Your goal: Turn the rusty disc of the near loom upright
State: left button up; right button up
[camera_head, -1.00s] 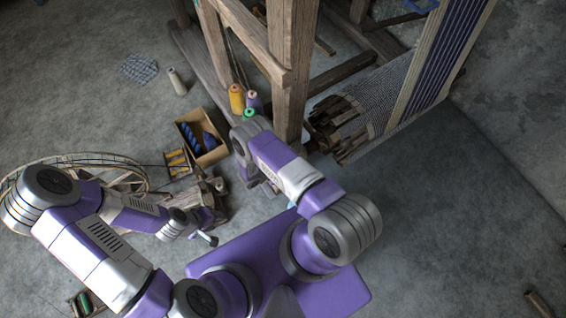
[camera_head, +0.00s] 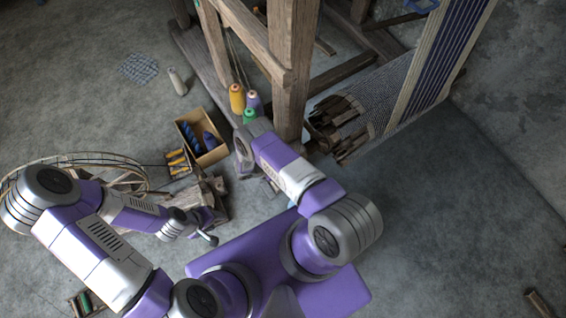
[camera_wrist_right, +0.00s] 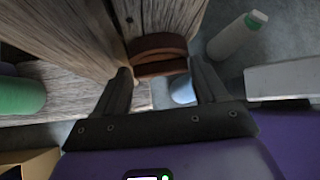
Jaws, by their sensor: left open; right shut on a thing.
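The rusty disc (camera_wrist_right: 159,45) is a reddish-brown round piece set against the wooden post of the near loom (camera_head: 290,75). In the right wrist view it sits between the fingertips of my right gripper (camera_wrist_right: 160,72), which is shut on it. Its rim shows as a curved band, with a second brown band just below; its exact tilt is hard to tell. In the head view the disc and the right fingers are hidden behind my right arm. My left gripper (camera_head: 207,238) is open, low beside the wooden spinning wheel's stand (camera_head: 208,195), away from the disc.
Orange, lilac and green thread cones (camera_head: 237,97) stand by the loom post. A cardboard box (camera_head: 214,156) with blue items is left of my right wrist. A spinning wheel (camera_head: 80,158) lies at left.

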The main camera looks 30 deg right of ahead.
jog(key=shift+w+f+n+g+h, duration=0.1)
jog(key=shift+w+n+g+h, duration=0.1)
jog(key=shift+n+g, duration=0.45)
jog(key=shift+w+f+n+g+h, duration=0.1)
jog(key=shift+w+n+g, duration=0.15)
jog(key=shift+g, duration=0.7)
jog(key=o, duration=1)
jog(key=shift+a, duration=0.1)
jog(key=v, duration=0.7)
jog(key=shift+w+a+r, duration=0.15)
jog(key=shift+w+a, duration=0.05)
